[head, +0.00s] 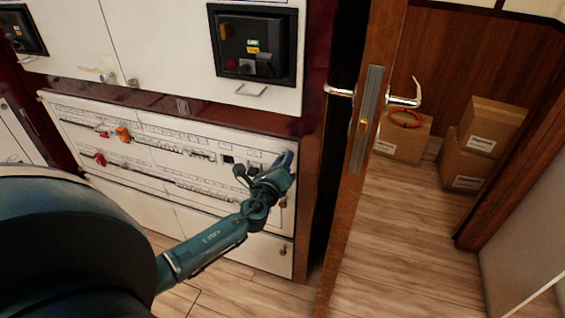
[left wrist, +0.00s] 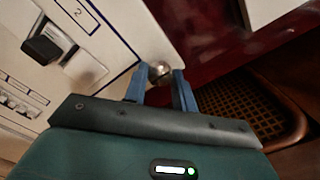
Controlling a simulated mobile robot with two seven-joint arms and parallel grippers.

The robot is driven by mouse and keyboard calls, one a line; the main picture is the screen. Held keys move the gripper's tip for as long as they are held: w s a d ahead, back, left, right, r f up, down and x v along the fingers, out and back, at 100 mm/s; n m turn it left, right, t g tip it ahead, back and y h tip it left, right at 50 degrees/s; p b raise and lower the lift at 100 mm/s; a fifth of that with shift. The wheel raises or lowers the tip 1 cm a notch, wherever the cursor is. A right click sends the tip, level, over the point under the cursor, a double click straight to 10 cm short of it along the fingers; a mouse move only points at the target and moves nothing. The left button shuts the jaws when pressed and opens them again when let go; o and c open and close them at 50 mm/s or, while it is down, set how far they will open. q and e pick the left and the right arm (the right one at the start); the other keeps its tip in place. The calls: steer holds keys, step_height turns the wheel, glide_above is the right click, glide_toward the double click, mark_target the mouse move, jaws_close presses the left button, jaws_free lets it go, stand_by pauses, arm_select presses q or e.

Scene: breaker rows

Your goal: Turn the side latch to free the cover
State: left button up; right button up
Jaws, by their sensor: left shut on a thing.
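The cover is a white breaker panel (head: 150,150) low on the cabinet wall, with rows of breakers and printed labels. The side latch is a small round metal knob (left wrist: 160,68) at the panel's right edge in the left wrist view. My left gripper (head: 285,160) is at the panel's upper right corner. In the left wrist view its blue fingers (left wrist: 160,80) are shut on the knob, one on each side. In the head view my gripper hides the knob. My right gripper is not in view.
Red breaker handles (head: 100,159) and an orange one (head: 123,134) stick out of the panel. A wooden door (head: 365,130) stands open just right of the cabinet. Cardboard boxes (head: 490,130) stand beyond it. A black switch (left wrist: 42,48) is near my gripper.

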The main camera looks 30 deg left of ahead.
arm_select(q)
steer(key=n+b, duration=0.4)
steer(key=n, duration=1.3)
steer(key=shift+r, duration=0.1)
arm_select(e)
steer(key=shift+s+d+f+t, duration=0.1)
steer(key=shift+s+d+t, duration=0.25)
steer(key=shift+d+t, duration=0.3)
arm_select(q)
steer(key=shift+n, duration=0.3)
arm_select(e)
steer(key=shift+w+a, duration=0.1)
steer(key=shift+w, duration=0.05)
arm_select(q)
steer(key=o, duration=1)
